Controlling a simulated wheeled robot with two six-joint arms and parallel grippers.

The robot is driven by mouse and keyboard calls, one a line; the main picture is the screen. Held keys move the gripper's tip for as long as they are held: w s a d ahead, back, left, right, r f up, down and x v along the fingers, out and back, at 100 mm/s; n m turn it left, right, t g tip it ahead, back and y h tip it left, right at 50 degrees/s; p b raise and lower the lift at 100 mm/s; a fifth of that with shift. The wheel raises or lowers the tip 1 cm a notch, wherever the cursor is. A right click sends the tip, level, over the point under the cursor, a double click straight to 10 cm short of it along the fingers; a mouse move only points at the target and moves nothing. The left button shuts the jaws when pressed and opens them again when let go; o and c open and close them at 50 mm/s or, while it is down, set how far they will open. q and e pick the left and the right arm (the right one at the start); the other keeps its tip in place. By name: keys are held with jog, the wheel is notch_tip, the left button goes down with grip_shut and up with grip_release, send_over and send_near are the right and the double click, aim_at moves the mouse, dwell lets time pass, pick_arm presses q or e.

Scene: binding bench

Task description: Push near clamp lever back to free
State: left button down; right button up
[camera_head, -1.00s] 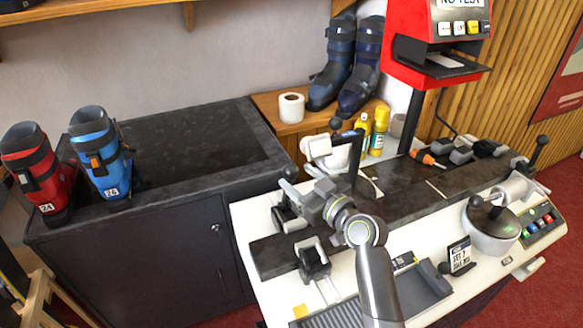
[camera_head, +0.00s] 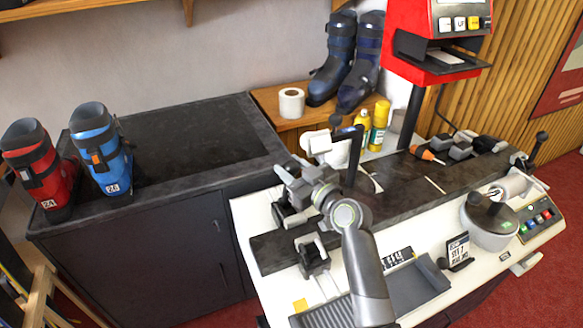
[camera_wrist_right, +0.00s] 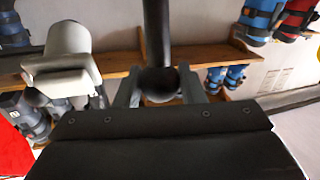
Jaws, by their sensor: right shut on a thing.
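My right gripper (camera_head: 287,176) is at the left end of the workbench, above the near clamp (camera_head: 290,214). In the right wrist view its two grey fingers (camera_wrist_right: 158,88) are on either side of a dark ball knob (camera_wrist_right: 159,82), shut on it. A black rod (camera_wrist_right: 157,35) runs up from the knob in that view; I take these for the near clamp lever. In the head view, my gripper and wrist hide most of that lever. My left gripper is not in view.
A white part (camera_head: 324,145) and a black post (camera_head: 355,157) stand just right of my gripper. A second lever with a black knob (camera_head: 541,137) is at the far right. A grey pot (camera_head: 488,225) and control panel (camera_head: 539,218) stand on the bench's right.

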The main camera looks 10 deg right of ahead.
grip_shut()
jog(key=shift+w+r+p, duration=0.15)
jog(key=shift+p, duration=0.2)
jog(key=w+p, duration=0.1)
jog(key=w+a+g+h+p, duration=0.1)
jog(key=w, duration=0.1)
jog(key=w+a+g+p, duration=0.1)
jog(key=w, duration=0.1)
jog(key=shift+w+r+m+h, duration=0.2)
jog(key=shift+w+m+h, duration=0.1)
jog(key=shift+m, duration=0.1)
jog(key=o, duration=0.9)
grip_release()
jog(key=shift+o, duration=0.2)
jog(key=shift+s+d, duration=0.1)
